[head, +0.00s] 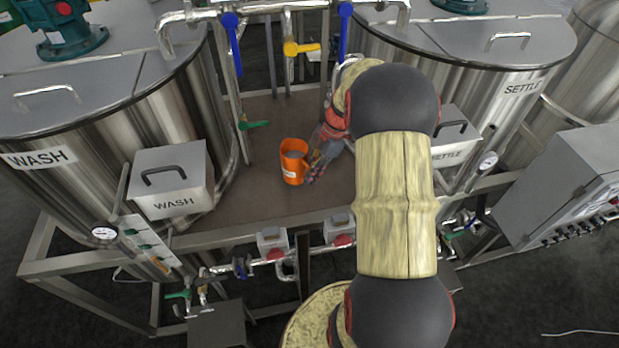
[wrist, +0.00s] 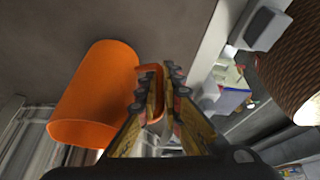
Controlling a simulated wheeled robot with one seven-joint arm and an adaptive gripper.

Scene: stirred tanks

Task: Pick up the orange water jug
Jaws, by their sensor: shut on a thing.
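The orange water jug (head: 293,162) stands on the brown deck between the two tanks in the head view, with a pale label on its side. Its body fills the left of the wrist view (wrist: 95,95). My gripper (head: 318,165) is at the jug's right side in the head view. In the wrist view my gripper (wrist: 158,85) has its fingers on either side of the jug's orange handle (wrist: 152,80), shut on it. The head view does not clearly show whether the jug's base touches the deck.
The WASH tank (head: 110,130) is at the left and the SETTLE tank (head: 460,80) at the right. A grey WASH box (head: 172,190) stands left of the jug. Pipes with blue and yellow valve handles (head: 300,48) run behind. The brown deck (head: 265,205) is bare around the jug.

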